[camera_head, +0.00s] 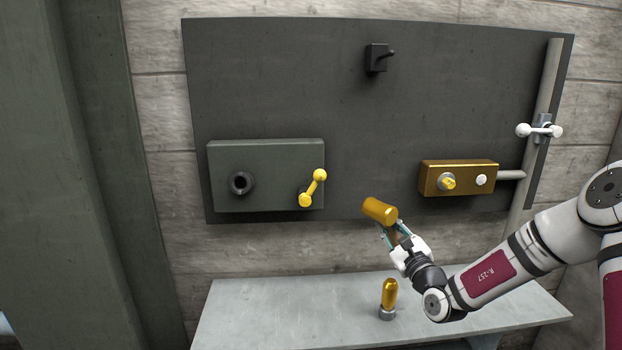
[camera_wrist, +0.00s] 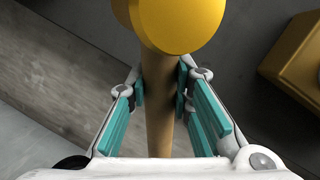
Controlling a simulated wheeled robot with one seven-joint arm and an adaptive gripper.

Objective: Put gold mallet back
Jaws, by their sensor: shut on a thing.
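The gold mallet has a cylindrical head (camera_head: 379,210) and a plain handle; in the wrist view the head (camera_wrist: 178,22) is at the top and the handle (camera_wrist: 159,100) runs down between the fingers. My gripper (camera_head: 388,230) is shut on the handle, just below the head. It holds the mallet up in front of the panel's lower edge, above the bench. In the wrist view the teal finger pads of my gripper (camera_wrist: 160,88) lie on both sides of the handle. The handle's lower end is hidden behind my gripper.
A grey bench (camera_head: 260,310) bears a gold-topped upright piece (camera_head: 389,293). The dark wall panel (camera_head: 280,80) carries a black hook (camera_head: 376,58), a grey box (camera_head: 225,195) with a yellow lever (camera_head: 314,187), and a gold box (camera_head: 431,176). A white-handled valve (camera_head: 540,129) is on the pipe.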

